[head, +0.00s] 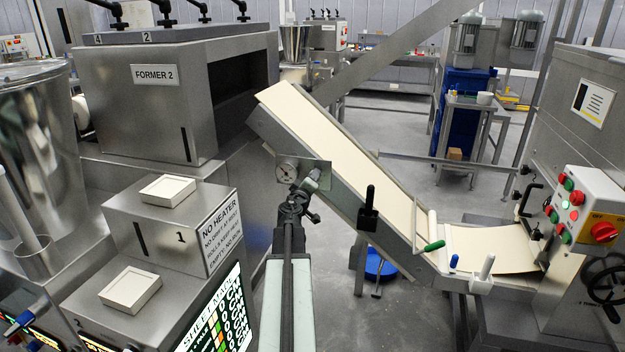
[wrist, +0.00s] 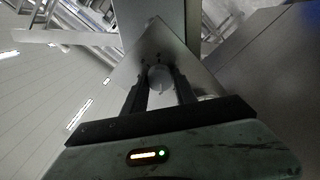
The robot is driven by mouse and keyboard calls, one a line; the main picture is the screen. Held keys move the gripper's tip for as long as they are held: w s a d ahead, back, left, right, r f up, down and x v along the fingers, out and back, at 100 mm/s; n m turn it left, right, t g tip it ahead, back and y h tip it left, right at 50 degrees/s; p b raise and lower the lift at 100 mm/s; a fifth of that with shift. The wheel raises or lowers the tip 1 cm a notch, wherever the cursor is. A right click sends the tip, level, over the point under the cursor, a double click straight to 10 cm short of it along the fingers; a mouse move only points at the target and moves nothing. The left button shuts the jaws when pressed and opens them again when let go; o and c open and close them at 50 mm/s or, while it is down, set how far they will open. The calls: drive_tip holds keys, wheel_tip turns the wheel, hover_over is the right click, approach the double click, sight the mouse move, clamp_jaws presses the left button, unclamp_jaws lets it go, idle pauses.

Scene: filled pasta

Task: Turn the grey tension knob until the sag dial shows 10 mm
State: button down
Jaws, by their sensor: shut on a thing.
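The small round sag dial (head: 287,170) sits on a metal plate on the side of the sloping conveyor; its reading is too small to make out. The grey tension knob (head: 314,175) is just right of the dial on the same plate, partly hidden by my gripper (head: 306,189). In the wrist view, the two dark fingers of my gripper (wrist: 160,84) are shut on either side of the round knob (wrist: 159,77). The plate (wrist: 145,55) appears tilted behind it.
A pale pasta sheet (head: 330,150) runs down the sloping conveyor to a flat section at right. A black handle (head: 368,208) sticks out from the conveyor's side. A stepped metal block (head: 175,228) with two pale square trays stands at left, below the Former 2 housing (head: 160,105).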

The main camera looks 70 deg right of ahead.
drive_tip(key=c, duration=1)
unclamp_jaws()
drive_tip(key=a, duration=0.7)
drive_tip(key=shift+s+a+r, duration=0.15)
drive_tip(key=shift+s+a, duration=0.2)
drive_tip(key=shift+a, duration=0.05)
drive_tip(key=shift+s, duration=0.1)
